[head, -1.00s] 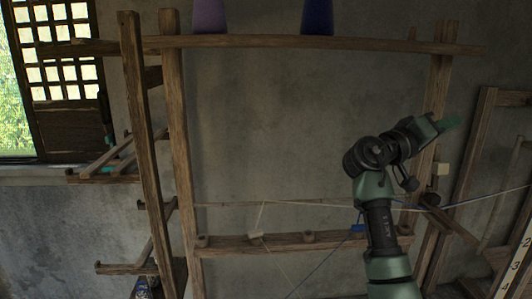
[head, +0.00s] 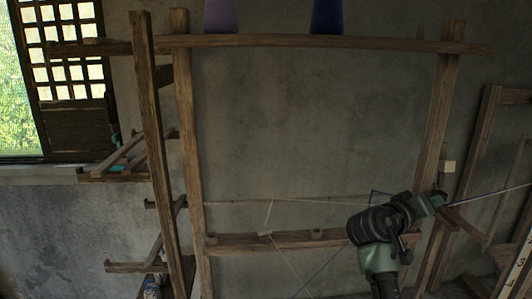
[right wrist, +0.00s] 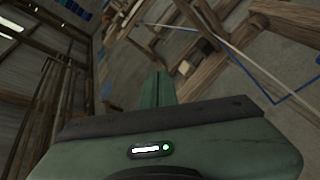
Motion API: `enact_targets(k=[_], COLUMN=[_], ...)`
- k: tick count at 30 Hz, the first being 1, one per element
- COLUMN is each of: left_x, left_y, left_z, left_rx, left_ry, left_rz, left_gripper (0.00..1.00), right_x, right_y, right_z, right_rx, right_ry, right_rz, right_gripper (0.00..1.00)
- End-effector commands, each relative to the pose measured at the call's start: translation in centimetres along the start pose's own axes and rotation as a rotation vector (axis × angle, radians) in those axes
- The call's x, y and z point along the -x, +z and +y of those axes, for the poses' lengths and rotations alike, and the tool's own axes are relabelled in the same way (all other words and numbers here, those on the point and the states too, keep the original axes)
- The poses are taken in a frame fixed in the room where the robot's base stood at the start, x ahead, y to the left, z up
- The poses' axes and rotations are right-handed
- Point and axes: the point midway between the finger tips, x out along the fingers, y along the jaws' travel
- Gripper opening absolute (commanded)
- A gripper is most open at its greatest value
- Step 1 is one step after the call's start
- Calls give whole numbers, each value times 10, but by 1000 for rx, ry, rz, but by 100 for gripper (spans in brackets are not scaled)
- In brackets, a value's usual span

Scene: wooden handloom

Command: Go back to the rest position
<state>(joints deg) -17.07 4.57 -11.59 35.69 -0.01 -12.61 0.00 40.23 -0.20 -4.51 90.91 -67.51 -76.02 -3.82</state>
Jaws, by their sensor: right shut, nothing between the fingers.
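My right gripper (head: 440,198) is at the lower right in the head view, in front of the loom's right post. Its fingers are together with nothing between them. In the right wrist view the shut green fingers (right wrist: 158,88) point away over the wooden frame. The wooden handloom (head: 300,42) fills the middle of the head view, with a top beam, side posts and a lower pegged rail (head: 285,243). A pale thread and a blue thread (head: 325,262) run down from the rail area. My left gripper is not in view.
A purple cone (head: 221,15) and a dark blue cone (head: 327,16) stand on the top beam. A lattice window (head: 75,60) is at the left. Another wooden frame (head: 487,130) and a numbered strip (head: 520,268) are at the right. The space inside the loom's upper frame is clear.

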Motion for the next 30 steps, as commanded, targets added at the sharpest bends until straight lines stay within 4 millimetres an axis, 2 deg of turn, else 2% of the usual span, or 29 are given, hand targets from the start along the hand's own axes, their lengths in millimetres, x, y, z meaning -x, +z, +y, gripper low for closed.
enact_targets(k=[1,4,8,12,15,18,21,30], left_x=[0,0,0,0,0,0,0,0], left_y=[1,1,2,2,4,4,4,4], left_z=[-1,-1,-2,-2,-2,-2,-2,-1], left_rx=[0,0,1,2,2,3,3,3], left_ry=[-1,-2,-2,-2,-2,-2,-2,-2], left_rz=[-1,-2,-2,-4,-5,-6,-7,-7], left_gripper=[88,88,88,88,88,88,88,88], right_x=[3,16,48,101,146,184,215,289], right_y=[25,80,160,246,300,336,363,413], right_z=[-20,-62,-112,-149,-162,-165,-163,-147], right_rx=[8,13,24,42,56,67,77,98], right_ry=[-51,-184,-384,-611,-767,-887,-980,-1185], right_rz=[-15,-51,-109,-188,-248,-295,-335,-429], right_gripper=[0,0,0,0,0,0,0,0])
